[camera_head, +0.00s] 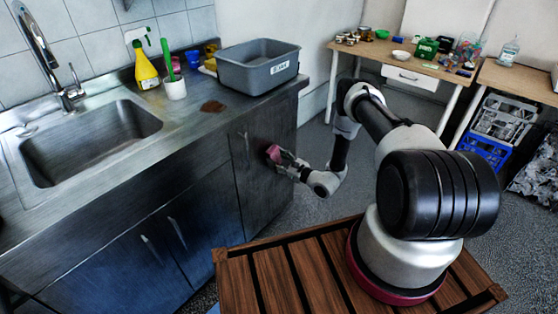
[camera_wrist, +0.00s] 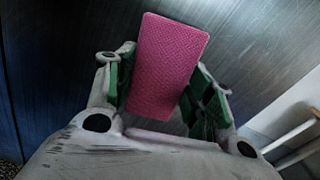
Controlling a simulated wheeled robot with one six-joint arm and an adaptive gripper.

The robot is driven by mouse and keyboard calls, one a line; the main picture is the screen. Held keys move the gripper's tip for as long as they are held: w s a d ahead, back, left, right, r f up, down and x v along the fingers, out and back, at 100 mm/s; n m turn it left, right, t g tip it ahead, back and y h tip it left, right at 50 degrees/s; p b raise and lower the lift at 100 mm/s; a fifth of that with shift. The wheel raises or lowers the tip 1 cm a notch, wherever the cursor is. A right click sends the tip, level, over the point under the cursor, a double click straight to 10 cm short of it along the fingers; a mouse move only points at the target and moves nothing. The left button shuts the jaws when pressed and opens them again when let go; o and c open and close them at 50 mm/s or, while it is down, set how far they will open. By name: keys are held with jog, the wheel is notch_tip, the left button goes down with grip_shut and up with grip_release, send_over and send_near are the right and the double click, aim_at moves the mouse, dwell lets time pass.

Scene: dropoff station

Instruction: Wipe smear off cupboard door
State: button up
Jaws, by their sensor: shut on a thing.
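My gripper (camera_wrist: 165,90) is shut on a pink sponge (camera_wrist: 168,62), which sits between its green-padded fingers. In the head view the sponge (camera_head: 273,153) is at the upper part of the dark cupboard door (camera_head: 265,185), just under the counter edge. I cannot tell for sure whether the sponge touches the door. In the wrist view the dark door surface (camera_wrist: 75,35) fills the background behind the sponge. I see no smear on the visible door; the sponge and gripper hide part of it. A brown patch (camera_head: 213,106) lies on the countertop above.
The counter (camera_head: 190,135) holds a sink (camera_head: 90,140), a grey bin (camera_head: 258,66), a yellow spray bottle (camera_head: 144,65) and a white cup (camera_head: 175,88). A door handle (camera_head: 246,143) is left of my gripper. Open floor (camera_head: 320,160) lies right of the cupboard.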

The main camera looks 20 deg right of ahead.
jog(key=shift+w+a, duration=0.25)
jog(key=shift+w, duration=0.2)
jog(key=shift+w+d, duration=0.7)
jog(key=shift+d, duration=0.4)
jog(key=shift+w+d, duration=0.7)
jog(key=shift+d, duration=0.35)
jog(key=shift+w+d, duration=0.7)
jog(key=shift+d, duration=0.4)
jog(key=shift+a, duration=0.1)
jog(key=shift+s+a, duration=0.7)
jog(key=shift+a, duration=0.4)
jog(key=shift+s+a, duration=0.75)
jog(key=shift+a, duration=0.3)
jog(key=shift+s+a, duration=0.7)
jog(key=shift+a, duration=0.4)
jog(key=shift+v, duration=3)
jog(key=shift+d, duration=0.15)
